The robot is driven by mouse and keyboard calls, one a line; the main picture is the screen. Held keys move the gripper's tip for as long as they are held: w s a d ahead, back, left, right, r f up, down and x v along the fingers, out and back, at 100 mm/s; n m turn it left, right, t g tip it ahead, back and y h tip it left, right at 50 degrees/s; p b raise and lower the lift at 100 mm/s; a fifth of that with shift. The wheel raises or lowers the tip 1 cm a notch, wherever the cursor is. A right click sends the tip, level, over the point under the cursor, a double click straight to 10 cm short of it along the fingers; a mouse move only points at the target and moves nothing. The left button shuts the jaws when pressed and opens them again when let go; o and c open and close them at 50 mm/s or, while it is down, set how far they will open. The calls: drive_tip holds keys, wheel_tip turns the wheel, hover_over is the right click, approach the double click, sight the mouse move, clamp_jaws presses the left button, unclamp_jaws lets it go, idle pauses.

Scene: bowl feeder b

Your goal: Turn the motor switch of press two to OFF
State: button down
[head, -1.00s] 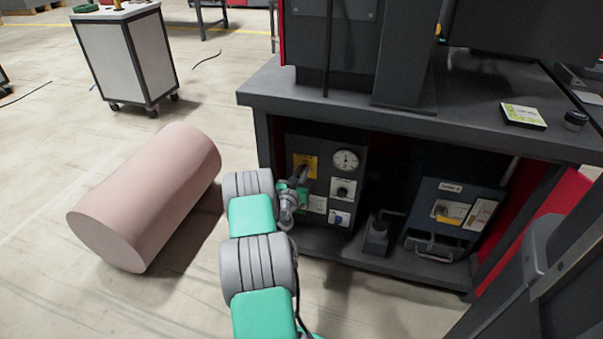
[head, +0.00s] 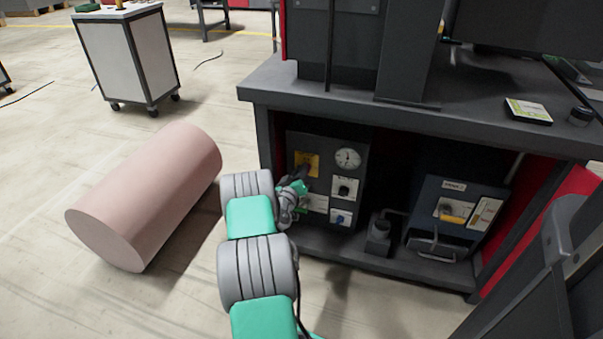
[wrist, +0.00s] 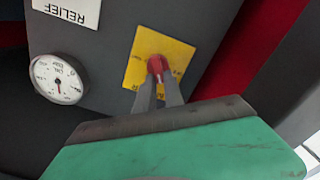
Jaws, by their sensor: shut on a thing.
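The motor switch is a red handle (wrist: 158,66) on a yellow plate (wrist: 174,52) of a dark control panel, close in the wrist view. My gripper (wrist: 158,80) is shut on the red handle, with its fingers on either side. The lettering around the handle is too small to read, so the switch position is unclear. In the head view the yellow plate (head: 307,160) is at the upper left of the panel (head: 322,190) under the bench, and my gripper (head: 304,172) reaches it from the left, hiding the handle.
A round gauge (head: 347,158) is right of the plate, above a knob (head: 344,188) and a blue-marked switch (head: 341,218). A blue box (head: 450,215) stands on the shelf to the right. The bench top (head: 330,100) overhangs the panel. A pink cylinder (head: 145,198) lies on the floor at left.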

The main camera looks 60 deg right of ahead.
drive_tip(key=n, duration=0.3)
drive_tip(key=f+n, duration=0.1)
drive_tip(key=n, duration=0.3)
drive_tip(key=n+b, duration=0.1)
drive_tip(key=n, duration=0.3)
drive_tip(key=shift+w+f, duration=0.15)
drive_tip(key=shift+w, duration=0.2)
idle(0.3)
drive_tip(key=c, duration=1.4)
unclamp_jaws()
drive_tip(key=shift+c, duration=0.2)
drive_tip(key=shift+a, duration=0.15)
drive_tip(key=s+a+p, duration=0.1)
drive_tip(key=a+p, duration=0.1)
drive_tip(key=a, duration=0.5)
drive_tip(key=shift+a, duration=0.25)
